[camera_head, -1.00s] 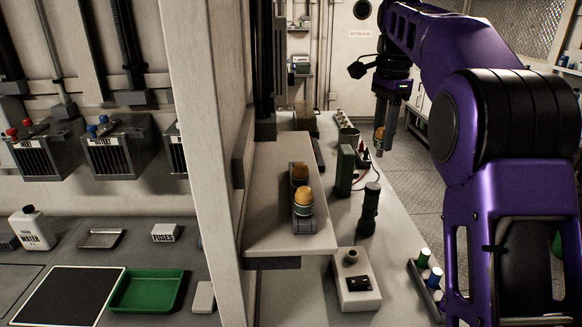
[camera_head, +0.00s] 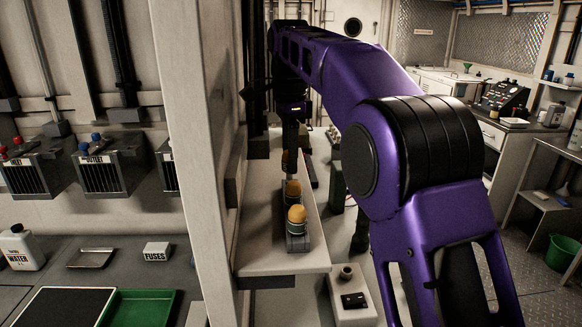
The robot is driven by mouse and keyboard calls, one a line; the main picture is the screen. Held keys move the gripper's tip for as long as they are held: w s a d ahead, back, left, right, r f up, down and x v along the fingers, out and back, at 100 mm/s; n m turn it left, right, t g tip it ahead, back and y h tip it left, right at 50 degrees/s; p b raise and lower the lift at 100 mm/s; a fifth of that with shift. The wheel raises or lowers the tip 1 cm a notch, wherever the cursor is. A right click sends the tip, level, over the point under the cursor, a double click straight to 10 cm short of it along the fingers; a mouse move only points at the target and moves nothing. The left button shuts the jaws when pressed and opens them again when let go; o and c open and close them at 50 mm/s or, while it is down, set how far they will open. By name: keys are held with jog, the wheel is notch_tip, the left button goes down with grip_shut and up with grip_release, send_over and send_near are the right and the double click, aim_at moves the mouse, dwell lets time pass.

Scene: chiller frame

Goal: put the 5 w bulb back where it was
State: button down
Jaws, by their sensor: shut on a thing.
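A small dark rack (camera_head: 298,244) lies lengthwise on the pale shelf (camera_head: 262,255). My gripper (camera_head: 289,172) points down at the rack's far end, just beyond the farther bulb. It is shut on an amber bulb (camera_head: 284,160), of which only a sliver shows beside the finger. The fingers hide most of this bulb and the far end of the rack. I cannot tell whether the held bulb touches the rack, nor read any wattage.
A tall pale post (camera_head: 192,150) stands left of the shelf. My arm hides much of the bench at right. A pale box with a knob (camera_head: 352,298) stands below the shelf's near end. A green tray (camera_head: 140,308) and a FUSES box (camera_head: 157,251) are at left.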

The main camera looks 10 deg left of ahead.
jog(key=shift+d+f, duration=0.15)
jog(key=shift+f, duration=1.15)
jog(key=shift+f, duration=0.15)
jog(key=c, duration=0.5)
grip_release()
jog(key=shift+r, duration=3.9)
